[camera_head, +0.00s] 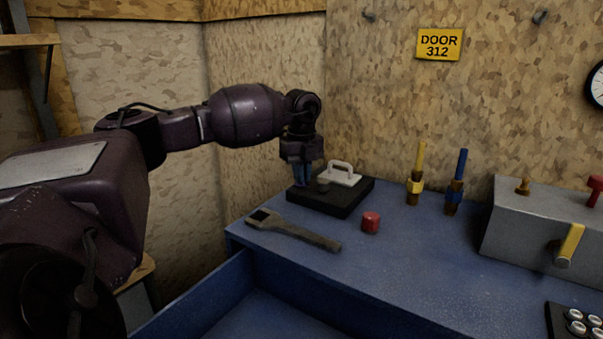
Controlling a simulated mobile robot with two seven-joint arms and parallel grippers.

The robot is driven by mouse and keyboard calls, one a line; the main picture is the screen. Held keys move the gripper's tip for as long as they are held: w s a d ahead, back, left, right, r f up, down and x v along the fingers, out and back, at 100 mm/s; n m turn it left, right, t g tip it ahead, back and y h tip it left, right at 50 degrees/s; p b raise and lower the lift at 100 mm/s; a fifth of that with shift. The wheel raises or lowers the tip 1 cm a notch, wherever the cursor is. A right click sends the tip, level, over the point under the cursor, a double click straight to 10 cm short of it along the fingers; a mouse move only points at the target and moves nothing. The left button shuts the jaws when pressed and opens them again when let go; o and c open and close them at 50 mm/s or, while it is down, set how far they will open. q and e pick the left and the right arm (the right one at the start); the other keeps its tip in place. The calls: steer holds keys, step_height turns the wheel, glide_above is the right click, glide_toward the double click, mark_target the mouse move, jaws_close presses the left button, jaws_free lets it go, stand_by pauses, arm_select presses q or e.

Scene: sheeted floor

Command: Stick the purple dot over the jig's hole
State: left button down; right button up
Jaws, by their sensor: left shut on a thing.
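A black block (351,202), possibly the jig, lies flat on the blue bench top near its left back corner. A white piece with a loop handle (341,174) sits on its back part, and a small dark round piece (323,186) stands near its front left. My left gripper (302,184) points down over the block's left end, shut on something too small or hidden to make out. Whether its fingertips touch the block is unclear. I cannot make out a purple dot or a hole. My right gripper is out of view.
A grey wrench (295,231) and a red cylinder (371,223) lie in front of the block. Yellow (419,163) and blue (459,167) handled tools stand to the right. A grey box (525,225) is farther right. An open blue drawer (240,311) is below.

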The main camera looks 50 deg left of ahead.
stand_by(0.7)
arm_select(q)
steer(key=shift+f, duration=0.25)
steer(key=shift+f, duration=0.15)
steer(key=c, duration=1.2)
jaws_free()
step_height(320, 180, up, 11)
steer(key=shift+f+p, duration=0.1)
steer(key=shift+p, duration=0.6)
